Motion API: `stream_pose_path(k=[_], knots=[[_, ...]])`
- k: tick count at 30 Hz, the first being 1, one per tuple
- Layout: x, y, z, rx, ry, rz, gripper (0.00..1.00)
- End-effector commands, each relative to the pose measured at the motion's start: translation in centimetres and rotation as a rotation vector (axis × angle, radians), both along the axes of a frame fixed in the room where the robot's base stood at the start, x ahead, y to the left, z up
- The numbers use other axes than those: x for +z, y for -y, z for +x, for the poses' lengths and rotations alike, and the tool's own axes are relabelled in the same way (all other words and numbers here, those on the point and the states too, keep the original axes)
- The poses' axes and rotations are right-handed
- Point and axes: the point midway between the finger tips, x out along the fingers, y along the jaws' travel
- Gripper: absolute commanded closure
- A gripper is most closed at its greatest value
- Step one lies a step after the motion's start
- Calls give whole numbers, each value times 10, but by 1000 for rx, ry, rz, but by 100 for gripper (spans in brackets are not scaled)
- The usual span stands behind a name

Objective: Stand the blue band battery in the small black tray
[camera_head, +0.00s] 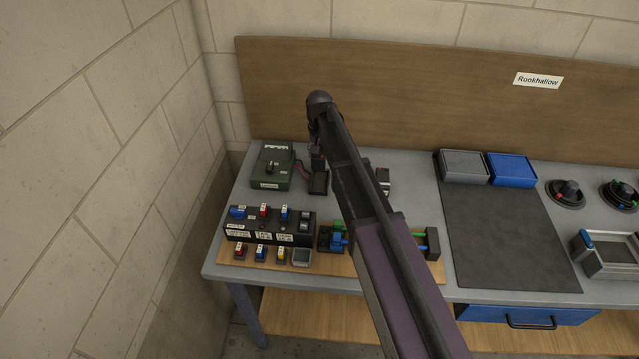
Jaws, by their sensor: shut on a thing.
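The small black tray (318,184) sits on the grey bench, just right of a green box, with red wires running to it. My gripper (317,160) hangs from the end of my arm, small and dark, over the back edge of the tray. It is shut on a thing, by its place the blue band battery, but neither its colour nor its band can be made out. Whether it touches the tray I cannot tell. My arm crosses the view from the lower right and hides part of the bench.
The green box (270,166) with a knob stands left of the tray. In front is a black switch panel (268,226) on a wooden board. A partly hidden white-and-dark object (383,181) lies right of my arm. A grey bin (463,166) and blue bin (512,169) stand further right.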

Motion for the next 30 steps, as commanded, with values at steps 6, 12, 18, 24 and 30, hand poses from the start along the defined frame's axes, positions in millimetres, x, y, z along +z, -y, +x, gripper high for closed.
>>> stream_pose_path(k=[6,12,18,24,30], knots=[[-1,1,0,-2,0,0,99],[-12,1,0,-3,0,0,99],[-30,1,0,-3,0,0,99],[-48,1,0,-4,0,0,99],[-60,2,0,-4,0,0,99]])
